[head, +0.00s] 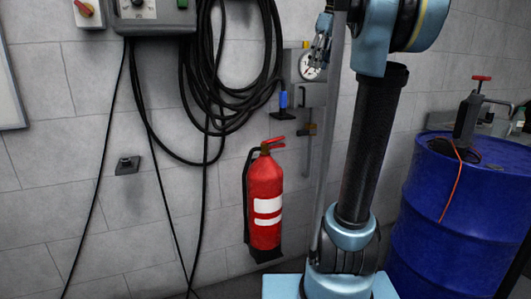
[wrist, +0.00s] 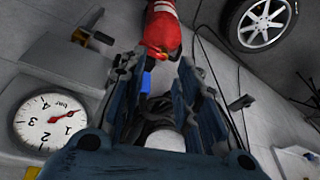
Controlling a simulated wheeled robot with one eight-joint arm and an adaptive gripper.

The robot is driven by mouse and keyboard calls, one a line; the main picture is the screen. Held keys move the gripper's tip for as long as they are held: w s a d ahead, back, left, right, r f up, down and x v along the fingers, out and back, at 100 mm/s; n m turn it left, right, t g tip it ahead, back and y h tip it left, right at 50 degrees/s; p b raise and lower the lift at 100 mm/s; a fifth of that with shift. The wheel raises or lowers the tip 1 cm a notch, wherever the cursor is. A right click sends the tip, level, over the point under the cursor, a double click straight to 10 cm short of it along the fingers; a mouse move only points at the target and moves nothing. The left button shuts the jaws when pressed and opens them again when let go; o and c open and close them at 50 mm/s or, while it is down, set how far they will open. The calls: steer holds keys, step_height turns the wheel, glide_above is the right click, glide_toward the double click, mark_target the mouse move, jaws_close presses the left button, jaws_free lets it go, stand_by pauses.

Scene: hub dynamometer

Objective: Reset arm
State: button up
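My gripper (head: 322,38) shows in the head view high up beside my upright blue and black arm, in front of the grey wall near a round pressure gauge (head: 309,66). In the wrist view, my gripper's two dark blue fingers (wrist: 158,72) stand apart with a gap between them. I see nothing clasped in them. A blue nozzle (wrist: 147,83) shows in that gap, seemingly farther off. The gauge also shows at the left of the wrist view (wrist: 48,122), with a red needle.
A red fire extinguisher (head: 265,203) hangs on the wall left of my arm. A coiled black hose (head: 222,95) hangs above it. A blue drum (head: 450,225) with a hand pump (head: 467,120) stands close at right. A wheel (wrist: 262,20) shows in the wrist view.

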steer(key=s+f+m, duration=0.2)
steer(key=s+f, duration=0.7)
steer(key=f, duration=0.6)
steer(key=s+f+m+h, duration=0.1)
steer(key=s+f+m, duration=0.2)
steer(key=s+f, duration=0.6)
steer(key=s+f+m+h, duration=0.1)
steer(key=s+f+m, duration=0.2)
steer(key=s+f, duration=0.6)
step_height(320, 180, down, 14)
steer(key=shift+t, duration=0.3)
steer(key=shift+s, duration=0.1)
steer(key=shift+w+f, duration=0.2)
steer(key=shift+w, duration=0.25)
